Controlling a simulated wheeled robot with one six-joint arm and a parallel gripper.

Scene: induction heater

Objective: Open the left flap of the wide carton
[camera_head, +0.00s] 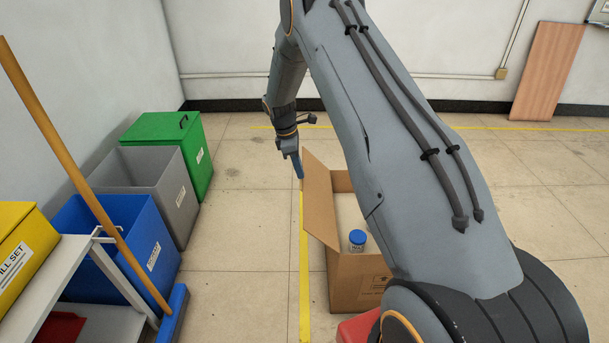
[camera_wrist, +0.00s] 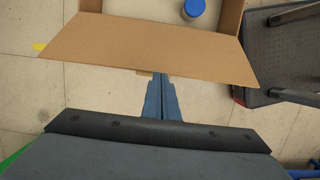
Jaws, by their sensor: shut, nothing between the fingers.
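The wide carton (camera_head: 360,285) stands open on the floor, partly hidden behind my arm. Its left flap (camera_head: 319,200) stands up and leans outward to the left. In the wrist view the flap (camera_wrist: 150,50) spans the picture ahead of the fingers. My gripper (camera_head: 300,177) is shut and empty, pointing down at the outer side of the flap near its far end. In the wrist view the fingertips (camera_wrist: 160,75) are at the flap's outer edge; I cannot tell whether they touch it. A blue-lidded jar (camera_head: 357,240) is inside the carton. The carton's right side is hidden.
Green (camera_head: 175,145), grey (camera_head: 150,185) and blue (camera_head: 120,240) bins stand at the left, with a broom (camera_head: 90,190) in front. A yellow floor line (camera_head: 305,270) runs beside the carton. The floor between bins and carton is clear.

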